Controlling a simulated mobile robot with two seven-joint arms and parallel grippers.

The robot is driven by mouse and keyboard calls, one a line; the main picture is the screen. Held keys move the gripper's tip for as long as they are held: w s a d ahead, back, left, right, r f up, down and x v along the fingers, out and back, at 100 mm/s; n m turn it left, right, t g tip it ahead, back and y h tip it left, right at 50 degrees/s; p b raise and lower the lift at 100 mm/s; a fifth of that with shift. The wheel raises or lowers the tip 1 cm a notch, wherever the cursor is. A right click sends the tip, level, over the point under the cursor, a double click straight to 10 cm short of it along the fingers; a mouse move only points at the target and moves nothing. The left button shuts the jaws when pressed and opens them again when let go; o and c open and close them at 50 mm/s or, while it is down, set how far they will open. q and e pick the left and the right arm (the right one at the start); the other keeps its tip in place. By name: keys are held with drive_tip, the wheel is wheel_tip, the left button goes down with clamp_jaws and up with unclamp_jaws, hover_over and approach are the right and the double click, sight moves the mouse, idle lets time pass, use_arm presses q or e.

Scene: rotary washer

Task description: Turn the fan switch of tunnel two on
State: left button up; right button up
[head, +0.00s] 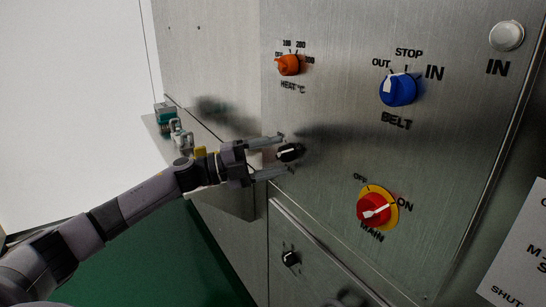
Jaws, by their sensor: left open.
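A small black knob (290,152) with a light pointer mark sits on the steel control panel (330,135), below the orange heat dial. Its label below is mostly hidden by my gripper, so I cannot read it clearly. My left gripper (281,156) is open at this knob, one finger above it and one below. I cannot tell whether the fingers touch it. A second black knob (290,258) with a light mark is on the lower panel, with no readable label. My right gripper is not in view.
An orange heat dial (288,65), a blue belt knob (397,90), a red main switch (373,209) on a yellow plate and a white IN button (507,36) are on the panel. A ledge with fittings (176,135) is at left. A printed sign (520,262) is at lower right.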

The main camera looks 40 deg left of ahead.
use_arm(q)
drive_tip(key=r+b+v, duration=0.1)
drive_tip(key=v, duration=0.5)
drive_tip(key=shift+s+a+f+b, duration=0.3)
drive_tip(key=shift+f, duration=0.25)
drive_tip(key=s+d+f+n+t+y+p, duration=0.1)
drive_tip(key=d+f+n+t+y, duration=0.1)
drive_tip(key=d+f+n, duration=0.3)
drive_tip(key=d+f+n+t+y+p, duration=0.1)
drive_tip(key=f+n+y, duration=0.15)
drive_tip(key=f, duration=0.45)
drive_tip(key=s+d+f+n+g+y+p, duration=0.1)
drive_tip(key=s+d+f+n+g+y, duration=0.2)
drive_tip(key=s+d+f+n, duration=0.4)
drive_tip(key=s+d+f+n+g+y+p, duration=0.2)
drive_tip(key=s+d+f+n, duration=0.5)
drive_tip(key=s+f, duration=0.6)
drive_tip(key=shift+n+g+y, duration=0.7)
drive_tip(key=shift+n+y, duration=0.05)
drive_tip(key=shift+y, duration=0.3)
drive_tip(key=shift+o, duration=0.3)
drive_tip(key=shift+s, duration=0.1)
